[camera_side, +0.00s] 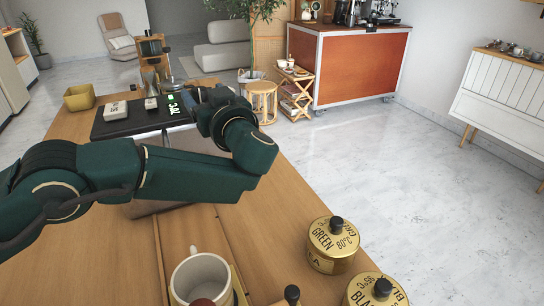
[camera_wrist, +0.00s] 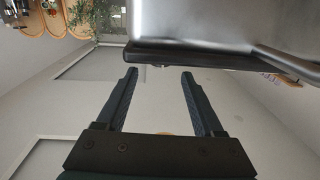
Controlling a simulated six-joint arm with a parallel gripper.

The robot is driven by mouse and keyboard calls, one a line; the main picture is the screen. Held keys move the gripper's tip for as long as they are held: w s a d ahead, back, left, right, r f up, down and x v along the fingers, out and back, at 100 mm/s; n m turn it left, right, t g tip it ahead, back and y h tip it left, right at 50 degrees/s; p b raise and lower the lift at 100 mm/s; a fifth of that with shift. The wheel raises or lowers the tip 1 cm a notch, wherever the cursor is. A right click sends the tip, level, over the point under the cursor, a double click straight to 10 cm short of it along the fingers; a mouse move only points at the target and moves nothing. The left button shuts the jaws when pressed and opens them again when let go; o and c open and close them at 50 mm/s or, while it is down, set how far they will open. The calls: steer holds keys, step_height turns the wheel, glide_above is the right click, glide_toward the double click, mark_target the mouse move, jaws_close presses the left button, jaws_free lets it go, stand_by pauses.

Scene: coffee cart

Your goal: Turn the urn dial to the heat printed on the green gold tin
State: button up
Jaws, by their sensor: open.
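The green gold tin (camera_side: 333,258) stands on the table at the lower right of the side view. Its lid reads "GREEN 80°C" around a black knob. In the wrist view my gripper (camera_wrist: 158,76) is open, with nothing between its fingers. A grey metallic body with a dark lower rim (camera_wrist: 210,25) fills the top of that view, just beyond the fingertips; I cannot tell if it is the urn. I cannot make out a dial in either view. My arm hides the gripper in the side view.
A second gold tin (camera_side: 376,298), reading "BLA", is cut off in front of the green one. A white mug (camera_side: 202,278) stands left of them. A black device with green lit characters (camera_side: 178,106) and a yellow bowl (camera_side: 79,97) are behind my arm.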

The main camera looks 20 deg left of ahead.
mark_target(201, 95)
steer(key=shift+a+f, duration=0.1)
steer(key=shift+f, duration=0.6)
steer(key=shift+w+a+f, duration=0.1)
steer(key=shift+w+a, duration=0.15)
steer(key=shift+x, duration=2.15)
jaws_close()
